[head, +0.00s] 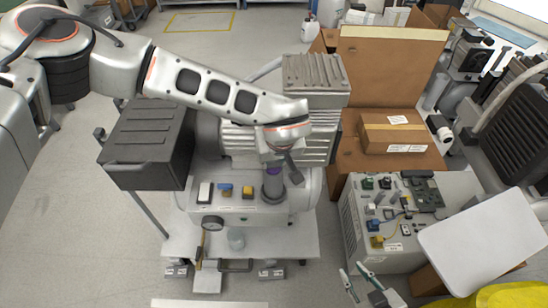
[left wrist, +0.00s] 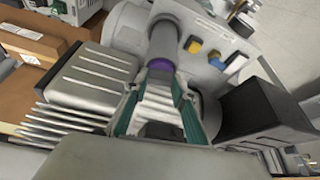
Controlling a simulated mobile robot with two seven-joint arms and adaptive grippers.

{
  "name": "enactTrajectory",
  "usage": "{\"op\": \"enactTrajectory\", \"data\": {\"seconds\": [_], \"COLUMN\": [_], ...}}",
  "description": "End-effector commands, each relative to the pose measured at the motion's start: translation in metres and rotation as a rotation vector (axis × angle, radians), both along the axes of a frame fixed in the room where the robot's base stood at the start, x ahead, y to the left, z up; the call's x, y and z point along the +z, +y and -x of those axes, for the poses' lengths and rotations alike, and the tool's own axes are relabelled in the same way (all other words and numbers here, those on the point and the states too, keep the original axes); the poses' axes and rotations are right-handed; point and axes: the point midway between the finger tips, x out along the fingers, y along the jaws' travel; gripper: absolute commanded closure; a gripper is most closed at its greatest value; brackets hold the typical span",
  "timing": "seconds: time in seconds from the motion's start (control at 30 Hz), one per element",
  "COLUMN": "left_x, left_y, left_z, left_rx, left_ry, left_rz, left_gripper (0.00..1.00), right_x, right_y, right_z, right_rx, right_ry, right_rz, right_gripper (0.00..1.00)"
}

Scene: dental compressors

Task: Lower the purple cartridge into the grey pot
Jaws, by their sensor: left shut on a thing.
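The grey pot (head: 273,188) stands on the light panel in front of the finned compressor. The purple cartridge (head: 273,171) shows as a purple band at the pot's mouth, and most of it is hidden. In the left wrist view the purple cartridge (left wrist: 160,66) is at the near end of the grey pot (left wrist: 164,42), in line with it. My left gripper (left wrist: 155,84) is shut on the purple cartridge, its teal fingers on either side. How deep the cartridge sits is not clear. My right gripper (head: 353,270) is open and empty at the bottom of the head view.
A black box (head: 148,145) is at left, and a cardboard box (head: 393,132) and a cluttered bench (head: 385,250) are at right.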

Motion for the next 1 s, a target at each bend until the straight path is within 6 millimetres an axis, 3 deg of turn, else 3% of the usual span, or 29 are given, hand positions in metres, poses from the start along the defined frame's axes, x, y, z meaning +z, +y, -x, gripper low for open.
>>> {"op": "enactTrajectory", "data": {"seconds": [0.2, 0.23, 0.3, 0.7, 0.87, 1.0], "left_x": [0.000, 0.000, 0.000, 0.004, 0.023, 0.050], "left_y": [0.000, 0.000, 0.000, -0.001, -0.002, -0.004], "left_z": [0.000, 0.000, 0.000, 0.001, 0.008, 0.019], "left_rx": [0.000, 0.000, 0.000, 0.000, -0.002, -0.002], "left_ry": [-0.001, -0.001, -0.001, -0.001, -0.003, -0.004], "left_rz": [0.001, 0.001, 0.001, 0.001, 0.002, 0.001], "left_gripper": [1.00, 0.69, 0.55, 0.55, 0.55, 0.55], "right_x": [0.000, 0.000, 0.000, 0.000, 0.000, 0.000], "right_y": [0.000, 0.000, 0.000, 0.000, 0.000, 0.000], "right_z": [0.000, 0.000, 0.000, 0.000, 0.000, 0.000], "right_rx": [0.000, 0.000, 0.000, 0.002, 0.001, 0.001], "right_ry": [0.000, 0.000, 0.000, -0.001, -0.001, -0.001], "right_rz": [0.000, 0.000, 0.000, 0.000, 0.000, 0.000], "right_gripper": [0.74, 0.74, 0.74, 0.74, 0.74, 0.74]}}
